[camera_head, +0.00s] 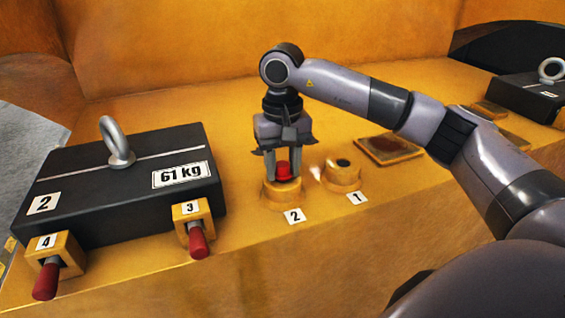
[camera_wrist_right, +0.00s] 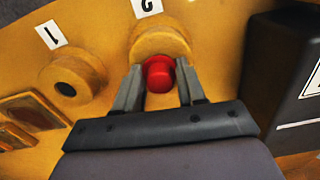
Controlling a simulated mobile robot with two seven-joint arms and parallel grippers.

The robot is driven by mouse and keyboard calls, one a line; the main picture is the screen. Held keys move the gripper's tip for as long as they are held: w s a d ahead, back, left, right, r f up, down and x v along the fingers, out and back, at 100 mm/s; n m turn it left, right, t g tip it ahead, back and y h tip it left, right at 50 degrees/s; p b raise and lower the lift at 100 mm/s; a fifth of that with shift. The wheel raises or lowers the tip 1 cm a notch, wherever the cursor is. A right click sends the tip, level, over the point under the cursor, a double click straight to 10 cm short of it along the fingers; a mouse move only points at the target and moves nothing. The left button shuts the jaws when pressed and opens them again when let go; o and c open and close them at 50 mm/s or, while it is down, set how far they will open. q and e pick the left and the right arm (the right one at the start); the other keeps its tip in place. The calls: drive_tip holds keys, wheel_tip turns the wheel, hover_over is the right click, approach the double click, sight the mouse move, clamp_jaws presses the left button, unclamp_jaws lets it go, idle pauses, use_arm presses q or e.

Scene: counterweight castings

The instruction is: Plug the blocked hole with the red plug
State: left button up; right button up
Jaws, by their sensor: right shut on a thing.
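The red plug (camera_head: 283,170) is between the fingers of my right gripper (camera_head: 284,178), which is shut on it. It also shows in the right wrist view (camera_wrist_right: 158,74). The plug is at the round yellow boss labelled 2 (camera_head: 284,198); its lower end is hidden, so I cannot tell whether it sits in a hole there or just above. The boss labelled 1 (camera_head: 343,177), to the right, has a dark round hole in its top, also visible in the right wrist view (camera_wrist_right: 66,89). My left gripper is not in view.
A black 61 kg casting (camera_head: 130,190) with a lifting eye stands at the left. Red-handled pins sit in yellow blocks labelled 3 (camera_head: 193,214) and 4 (camera_head: 57,255). A small pale blur (camera_head: 316,172) shows between the bosses. Another black casting (camera_head: 530,95) stands far right.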

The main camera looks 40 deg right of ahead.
drive_tip(key=shift+r+p, duration=0.85)
drive_tip(key=shift+r, duration=0.15)
